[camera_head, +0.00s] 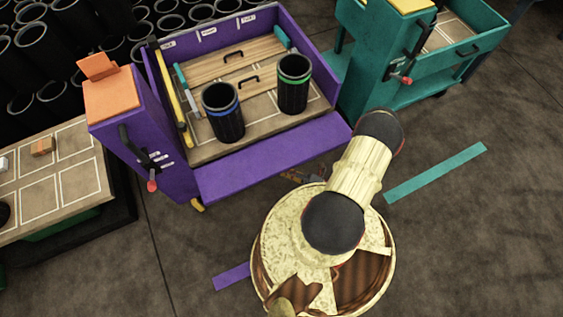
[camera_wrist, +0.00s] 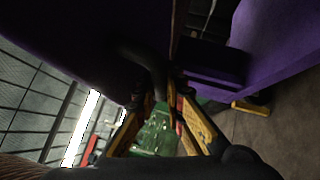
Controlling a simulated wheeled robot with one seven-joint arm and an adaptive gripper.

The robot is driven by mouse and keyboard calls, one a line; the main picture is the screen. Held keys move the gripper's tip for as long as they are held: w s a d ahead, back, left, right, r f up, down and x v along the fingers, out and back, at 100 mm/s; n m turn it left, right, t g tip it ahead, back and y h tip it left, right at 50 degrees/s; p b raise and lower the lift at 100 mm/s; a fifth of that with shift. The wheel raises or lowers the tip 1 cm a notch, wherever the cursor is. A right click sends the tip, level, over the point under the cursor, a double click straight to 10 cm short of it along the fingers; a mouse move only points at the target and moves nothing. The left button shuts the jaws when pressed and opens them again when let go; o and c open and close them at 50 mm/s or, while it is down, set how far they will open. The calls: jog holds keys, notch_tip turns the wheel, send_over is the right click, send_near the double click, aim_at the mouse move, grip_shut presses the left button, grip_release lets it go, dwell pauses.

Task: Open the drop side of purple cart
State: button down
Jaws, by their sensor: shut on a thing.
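The purple cart (camera_head: 175,150) stands upper left of centre in the head view. Its drop side (camera_head: 275,158) is tilted outward and down from the front edge of the bed, which lies open to view. My gripper (camera_head: 303,177) is mostly hidden at the panel's outer edge, near its middle. In the wrist view my gripper's yellow fingers (camera_wrist: 166,92) close on a dark curved handle (camera_wrist: 136,56) under a dark purple surface. The exact contact is dim. A lever with a red knob (camera_head: 152,185) is on the cart's left post.
Two black sleeves, one blue-banded (camera_head: 224,115) and one green-banded (camera_head: 293,85), stand upright in the bed. A teal cart (camera_head: 375,75) is at the right. A table (camera_head: 60,185) with marked squares is at the left. The floor at lower right is clear.

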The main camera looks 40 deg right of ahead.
jog(key=c, duration=1.8)
grip_release()
jog(key=shift+c, duration=0.2)
jog(key=shift+d, duration=0.1)
jog(key=v, duration=1.2)
jog(key=shift+c, duration=0.2)
